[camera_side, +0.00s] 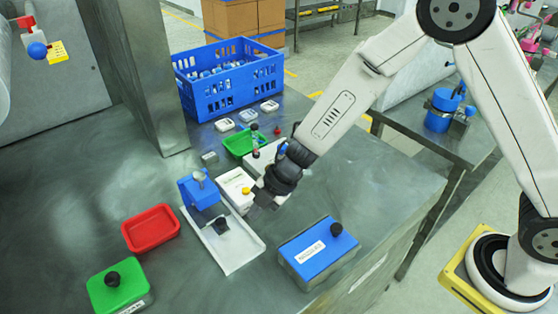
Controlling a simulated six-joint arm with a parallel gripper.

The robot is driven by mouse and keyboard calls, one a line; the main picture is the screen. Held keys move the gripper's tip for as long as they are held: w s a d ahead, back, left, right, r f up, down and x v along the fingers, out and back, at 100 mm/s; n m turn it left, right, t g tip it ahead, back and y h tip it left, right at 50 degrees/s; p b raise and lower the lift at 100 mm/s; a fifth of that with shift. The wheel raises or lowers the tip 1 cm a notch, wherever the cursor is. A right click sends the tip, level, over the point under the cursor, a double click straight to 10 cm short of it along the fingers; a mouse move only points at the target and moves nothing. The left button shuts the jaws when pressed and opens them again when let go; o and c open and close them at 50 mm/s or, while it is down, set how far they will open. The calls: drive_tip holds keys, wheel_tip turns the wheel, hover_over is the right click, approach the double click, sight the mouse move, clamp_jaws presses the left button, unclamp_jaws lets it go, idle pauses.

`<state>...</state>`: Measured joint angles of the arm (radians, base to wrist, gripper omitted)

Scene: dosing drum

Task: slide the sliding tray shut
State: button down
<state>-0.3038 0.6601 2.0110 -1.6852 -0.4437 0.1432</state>
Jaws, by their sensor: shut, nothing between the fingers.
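A pale, shallow tray (238,256), which looks like the sliding tray, extends toward the front of the metal table. A blue block with a grey knob (199,189) stands at its back end, and a small dark piece sits on or over it. I cannot tell how far the tray is pulled out. A white box with a yellow knob (235,183) stands just behind and to the right. My gripper (264,203) is shut and empty, pointing down just right of the white box, apart from the tray. The gripper hides part of what lies behind it.
A blue box with a black knob (308,249) stands right of the tray. A red tray (150,229) and a green box (116,287) are at left. Behind are a green tray (236,145), small white dishes and a blue crate (230,82). A metal column rises at left.

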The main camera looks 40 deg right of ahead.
drive_tip(key=v, duration=0.6)
idle(0.3)
drive_tip(key=d+r+m+t+h, duration=0.4)
drive_tip(key=d+m+h, duration=0.1)
drive_tip(key=d+m, duration=0.8)
drive_tip(key=s+d+m+g+h, duration=0.1)
drive_tip(key=s+d+m+g, duration=0.3)
drive_tip(key=s+m, duration=0.5)
drive_tip(key=shift+s+d+f, duration=0.45)
drive_tip(key=shift+s+f, duration=0.05)
drive_tip(key=shift+s, duration=1.25)
